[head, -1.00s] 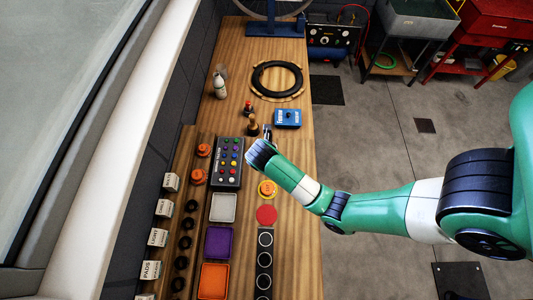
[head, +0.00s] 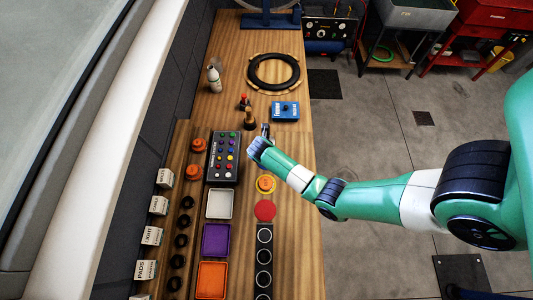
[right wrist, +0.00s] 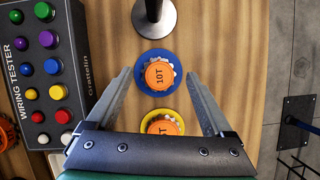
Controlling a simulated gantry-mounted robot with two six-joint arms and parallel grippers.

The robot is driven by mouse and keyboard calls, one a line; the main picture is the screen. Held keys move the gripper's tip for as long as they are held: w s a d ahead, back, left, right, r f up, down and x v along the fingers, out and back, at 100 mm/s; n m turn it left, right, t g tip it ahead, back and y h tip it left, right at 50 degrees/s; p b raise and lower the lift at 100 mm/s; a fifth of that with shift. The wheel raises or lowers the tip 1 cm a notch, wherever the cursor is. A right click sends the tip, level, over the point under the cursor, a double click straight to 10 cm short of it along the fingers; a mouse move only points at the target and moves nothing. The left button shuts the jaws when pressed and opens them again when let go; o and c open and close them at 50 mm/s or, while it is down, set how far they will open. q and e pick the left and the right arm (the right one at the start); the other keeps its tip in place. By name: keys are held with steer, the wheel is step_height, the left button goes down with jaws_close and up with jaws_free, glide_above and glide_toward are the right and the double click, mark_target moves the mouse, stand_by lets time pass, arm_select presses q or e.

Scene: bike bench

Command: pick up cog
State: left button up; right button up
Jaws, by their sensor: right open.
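An orange cog marked 10T (right wrist: 159,75) sits on a round blue disc (right wrist: 143,79) in the right wrist view. A second orange 10T cog (right wrist: 162,127) is on a yellow disc nearer my palm; it also shows in the head view (head: 265,184). My right gripper (right wrist: 158,76) is open and empty, with one finger on each side of the blue-disc cog; I see no contact. In the head view my right gripper (head: 266,132) is over the bench, and the blue-disc cog is hidden beneath it. My left gripper is not in view.
The wiring tester (head: 223,158) lies left of my right gripper. A blue box (head: 285,111) and a tyre ring (head: 274,71) lie farther back. Trays, including a purple one (head: 216,240), line the front.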

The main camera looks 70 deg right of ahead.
jaws_close()
stand_by(0.4)
steer(key=shift+r, duration=0.1)
steer(key=v, duration=0.1)
steer(key=p+v, duration=0.1)
steer(key=v, duration=0.1)
steer(key=d+p+v, duration=0.1)
steer(key=v, duration=0.1)
steer(key=shift+s+r, duration=0.1)
steer(key=shift+r, duration=0.15)
steer(key=s+a+r+p, duration=0.2)
steer(key=s+a+r, duration=0.5)
steer(key=a, duration=0.3)
steer(key=shift+s+a+r, duration=0.2)
steer(key=shift+a+r, duration=0.05)
steer(key=shift+r, duration=0.1)
